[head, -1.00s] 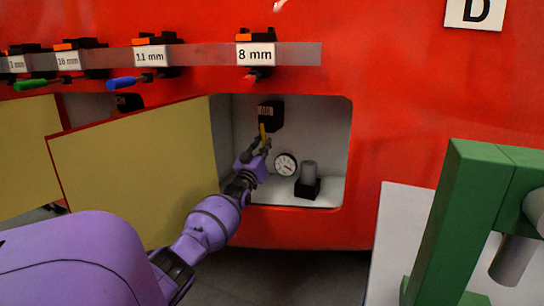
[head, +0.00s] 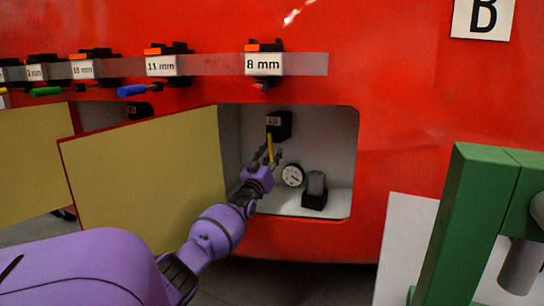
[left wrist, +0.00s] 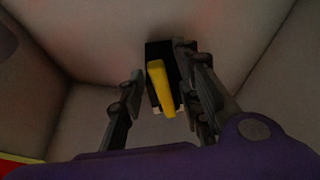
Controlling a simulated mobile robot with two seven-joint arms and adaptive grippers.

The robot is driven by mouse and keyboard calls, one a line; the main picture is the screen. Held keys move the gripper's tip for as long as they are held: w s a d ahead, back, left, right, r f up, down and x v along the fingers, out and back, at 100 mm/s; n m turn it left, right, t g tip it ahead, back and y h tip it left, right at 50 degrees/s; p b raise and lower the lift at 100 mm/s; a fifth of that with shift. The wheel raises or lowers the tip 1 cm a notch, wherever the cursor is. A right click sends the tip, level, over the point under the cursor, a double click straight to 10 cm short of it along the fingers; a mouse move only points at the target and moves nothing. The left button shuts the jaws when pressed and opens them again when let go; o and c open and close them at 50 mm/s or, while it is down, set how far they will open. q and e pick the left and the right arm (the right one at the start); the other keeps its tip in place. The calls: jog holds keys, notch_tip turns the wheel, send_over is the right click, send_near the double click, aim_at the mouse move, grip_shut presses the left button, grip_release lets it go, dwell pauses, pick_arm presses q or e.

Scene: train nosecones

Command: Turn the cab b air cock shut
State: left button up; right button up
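The air cock is a black box (head: 279,125) with a pale label, mounted on the back wall of the open cabinet. Its yellow handle (head: 270,147) hangs down below the box, close to vertical. My left gripper (head: 268,156) reaches into the cabinet from below, with its fingers around the lower handle. In the left wrist view the yellow handle (left wrist: 160,88) stands between the two spread fingers (left wrist: 160,85). A gap shows on its left side, and the right finger is nearer; contact cannot be told. A white sign with a black B (head: 484,15) is at the top right. My right gripper is out of view.
A round gauge (head: 292,175) and a grey cylinder on a black base (head: 315,190) sit right of my gripper. The yellow-faced cabinet door (head: 145,180) stands open at left. Labelled tools hang on a rail (head: 220,65) above. A green frame (head: 470,220) stands at right.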

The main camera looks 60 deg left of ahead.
pick_arm(q)
jog(key=v, duration=1.2)
